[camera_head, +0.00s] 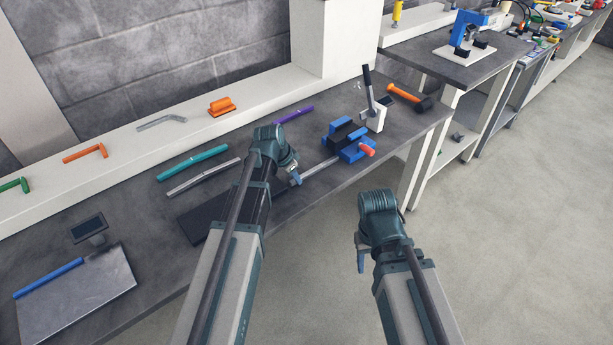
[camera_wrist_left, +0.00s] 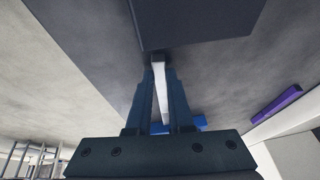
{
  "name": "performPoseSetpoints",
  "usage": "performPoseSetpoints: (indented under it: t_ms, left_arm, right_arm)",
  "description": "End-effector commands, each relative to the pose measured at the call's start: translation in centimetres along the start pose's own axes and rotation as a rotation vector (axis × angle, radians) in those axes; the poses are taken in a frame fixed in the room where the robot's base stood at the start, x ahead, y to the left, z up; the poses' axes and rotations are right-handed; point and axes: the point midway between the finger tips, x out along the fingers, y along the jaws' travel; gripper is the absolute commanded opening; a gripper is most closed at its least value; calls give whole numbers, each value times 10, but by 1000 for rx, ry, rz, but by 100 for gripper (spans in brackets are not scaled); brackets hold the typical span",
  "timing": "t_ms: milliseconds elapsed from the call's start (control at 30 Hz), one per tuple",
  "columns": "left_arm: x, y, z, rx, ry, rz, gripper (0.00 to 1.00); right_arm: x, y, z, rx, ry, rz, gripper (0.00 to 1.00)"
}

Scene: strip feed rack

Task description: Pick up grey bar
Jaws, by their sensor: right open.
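A straight light-grey bar (camera_head: 318,168) runs from my left gripper (camera_head: 295,179) toward a blue and black fixture (camera_head: 347,139) on the dark workbench. In the left wrist view the bar (camera_wrist_left: 160,88) lies between the two fingers of the left gripper (camera_wrist_left: 160,75), which look closed on its sides. I cannot tell whether its far end touches the fixture. Another grey bar (camera_head: 203,177) lies on the bench, left of my left gripper. My right gripper (camera_head: 361,260) is open and empty, over the floor in front of the bench.
A black plate (camera_head: 205,218) lies beneath my left arm. A teal bar (camera_head: 192,163), a purple bar (camera_head: 294,114) and an orange-handled hammer (camera_head: 408,97) lie on the bench. A white lever device (camera_head: 376,115) stands behind the fixture. The floor on the right is clear.

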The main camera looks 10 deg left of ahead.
Motion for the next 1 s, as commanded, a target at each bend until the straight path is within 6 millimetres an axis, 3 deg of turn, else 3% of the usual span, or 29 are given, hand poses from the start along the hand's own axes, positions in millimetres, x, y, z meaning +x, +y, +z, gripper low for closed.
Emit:
performPoseSetpoints:
  t_ms: [100,1000]
  left_arm:
    - [0,0,0,0,0,0,0]
    - [0,0,0,-1,0,0,0]
  right_arm:
    - [0,0,0,0,0,0,50]
    - [0,0,0,0,0,0,50]
